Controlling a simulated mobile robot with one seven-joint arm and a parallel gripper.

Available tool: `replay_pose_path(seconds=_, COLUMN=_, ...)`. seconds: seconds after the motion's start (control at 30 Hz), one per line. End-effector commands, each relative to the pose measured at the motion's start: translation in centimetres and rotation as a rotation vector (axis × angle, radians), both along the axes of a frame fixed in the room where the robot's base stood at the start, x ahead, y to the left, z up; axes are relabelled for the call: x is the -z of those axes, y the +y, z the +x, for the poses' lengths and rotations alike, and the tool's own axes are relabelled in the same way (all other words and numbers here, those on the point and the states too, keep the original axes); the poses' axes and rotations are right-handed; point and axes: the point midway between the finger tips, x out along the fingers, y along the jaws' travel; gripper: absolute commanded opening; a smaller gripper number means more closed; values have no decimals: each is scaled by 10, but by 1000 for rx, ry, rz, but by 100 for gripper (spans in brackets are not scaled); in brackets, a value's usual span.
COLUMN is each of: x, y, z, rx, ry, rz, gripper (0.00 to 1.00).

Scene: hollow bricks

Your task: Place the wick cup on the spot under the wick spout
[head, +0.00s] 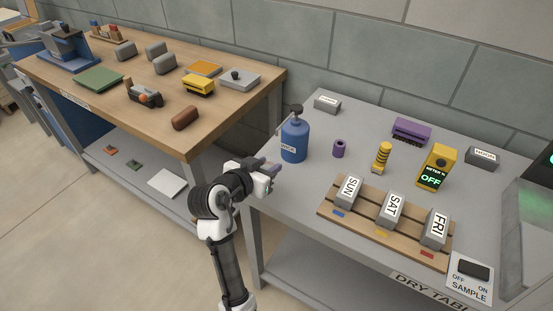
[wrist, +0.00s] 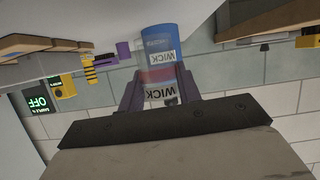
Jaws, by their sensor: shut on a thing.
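The blue wick dispenser bottle (head: 295,142) stands at the left end of the grey table, with a dark pump top whose spout points left. It also shows upside down in the wrist view (wrist: 158,42), with a WICK label. My gripper (head: 268,171) is just left of and nearer than the bottle, at the table's left edge. In the wrist view its dark fingers (wrist: 158,88) are shut on the wick cup (wrist: 160,91), a small pale cup with a WICK label. In the head view the gripper mostly hides the cup. I cannot make out the spot under the spout.
A purple cylinder (head: 338,149), a yellow ribbed piece (head: 382,157) and a yellow meter (head: 436,167) reading OFF stand right of the bottle. A wooden rack (head: 326,211) holds grey blocks marked SUN, SAT and FRI. A wooden workbench (head: 225,112) stands at the left, past a gap.

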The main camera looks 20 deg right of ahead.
Motion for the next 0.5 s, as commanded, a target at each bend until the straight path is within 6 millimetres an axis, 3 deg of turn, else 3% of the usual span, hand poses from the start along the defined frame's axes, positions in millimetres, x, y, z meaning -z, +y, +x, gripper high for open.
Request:
replay_pose_path(seconds=0.2, x=-2, y=-34, z=26, rx=1, ry=0, rz=-1, gripper=8)
replay_pose_path(seconds=0.37, x=3, y=-39, z=30, rx=-2, ry=2, rz=0, gripper=8)
replay_pose_path(seconds=0.5, x=22, y=-39, z=30, rx=-1, ry=5, rz=0, gripper=8)
